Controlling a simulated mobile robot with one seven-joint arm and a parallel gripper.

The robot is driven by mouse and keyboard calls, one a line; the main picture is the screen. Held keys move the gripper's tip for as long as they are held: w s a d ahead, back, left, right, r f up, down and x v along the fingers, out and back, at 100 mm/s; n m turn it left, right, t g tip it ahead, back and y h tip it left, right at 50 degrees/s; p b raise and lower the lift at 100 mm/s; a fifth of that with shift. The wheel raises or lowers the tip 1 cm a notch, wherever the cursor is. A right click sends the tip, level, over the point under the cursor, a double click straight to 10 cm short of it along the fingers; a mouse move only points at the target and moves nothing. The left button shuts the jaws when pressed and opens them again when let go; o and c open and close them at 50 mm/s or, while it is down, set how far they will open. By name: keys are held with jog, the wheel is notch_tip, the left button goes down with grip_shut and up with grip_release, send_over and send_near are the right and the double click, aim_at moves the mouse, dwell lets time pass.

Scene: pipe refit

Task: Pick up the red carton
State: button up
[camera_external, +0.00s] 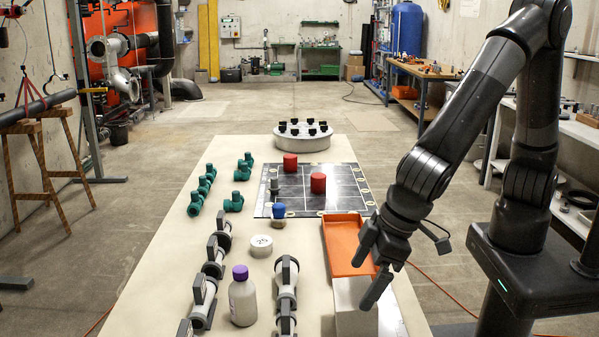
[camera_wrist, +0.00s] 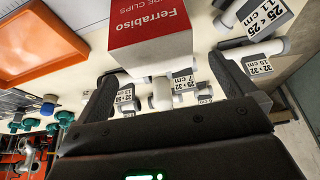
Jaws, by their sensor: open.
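The red carton (camera_wrist: 150,32) shows at the top of the wrist view, with a red face lettered "Ferrabiso" and a paler side. In the external view a pale box (camera_external: 352,318) stands near the table's right edge, just in front of the orange tray; it appears to be the same carton, its red face turned away. My gripper (camera_external: 368,268) is open and empty, above and close to the box. In the wrist view my gripper (camera_wrist: 165,72) has its two dark fingers spread, with the carton beyond the fingertips. I cannot tell the exact gap.
An orange tray (camera_external: 343,233) lies behind the box. A dark grid board (camera_external: 300,200) holds red cylinders (camera_external: 318,182). A purple-capped bottle (camera_external: 242,300), grey pipe fittings (camera_external: 287,280) and a white round lid (camera_external: 260,245) stand to the left. A round carousel (camera_external: 303,143) is at the far end.

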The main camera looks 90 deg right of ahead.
aim_at(358, 292)
jog(key=shift+x, duration=0.9)
jog(key=x, duration=0.5)
jog(key=shift+s+d+f, duration=0.25)
jog(key=shift+f, duration=0.2)
jog(key=shift+r, duration=0.1)
jog(key=c, duration=1)
